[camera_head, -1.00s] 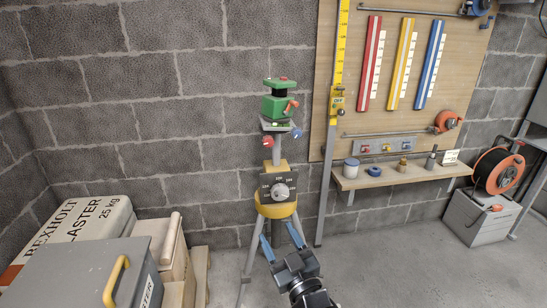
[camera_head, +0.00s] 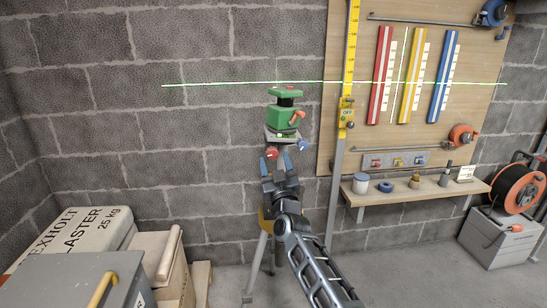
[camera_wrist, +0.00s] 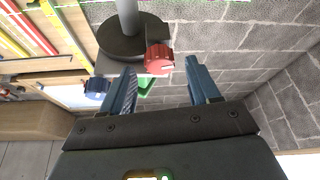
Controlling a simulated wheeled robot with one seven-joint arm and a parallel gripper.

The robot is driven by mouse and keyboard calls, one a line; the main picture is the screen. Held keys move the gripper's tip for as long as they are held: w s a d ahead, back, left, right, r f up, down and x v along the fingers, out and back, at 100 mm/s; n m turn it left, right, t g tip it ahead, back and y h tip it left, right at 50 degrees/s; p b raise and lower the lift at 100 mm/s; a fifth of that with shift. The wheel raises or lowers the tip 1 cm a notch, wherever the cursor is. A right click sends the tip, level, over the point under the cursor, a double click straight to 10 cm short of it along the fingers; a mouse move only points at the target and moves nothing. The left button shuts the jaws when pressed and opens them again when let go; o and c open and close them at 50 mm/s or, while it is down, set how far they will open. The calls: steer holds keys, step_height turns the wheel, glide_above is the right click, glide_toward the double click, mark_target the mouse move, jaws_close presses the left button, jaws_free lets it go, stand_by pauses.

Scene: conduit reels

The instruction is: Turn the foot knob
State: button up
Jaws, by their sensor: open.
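A green laser level (camera_head: 284,116) with a red-orange lever (camera_head: 297,118) sits on a grey plate on top of a tripod (camera_head: 256,264). A red knob (camera_head: 271,154) and a blue knob (camera_head: 302,144) stick out below the plate; both also show in the wrist view, the red one (camera_wrist: 159,58) and the blue one (camera_wrist: 97,87). I cannot tell by sight which is the foot knob. My gripper (camera_head: 277,163) is open and empty, just below the red knob. In the wrist view the red knob appears between the fingertips (camera_wrist: 160,70), with gaps beside it. My gripper hides the tripod's dial.
A yellow measuring staff (camera_head: 347,60) stands close right of the tripod. A shelf (camera_head: 420,194) with small pots and a cable reel (camera_head: 516,188) are further right. Plaster bags (camera_head: 75,235) and a grey box (camera_head: 70,280) are at lower left.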

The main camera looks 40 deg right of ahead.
mark_target(272, 153)
steer(key=shift+x, duration=1.5)
steer(key=c, duration=1)
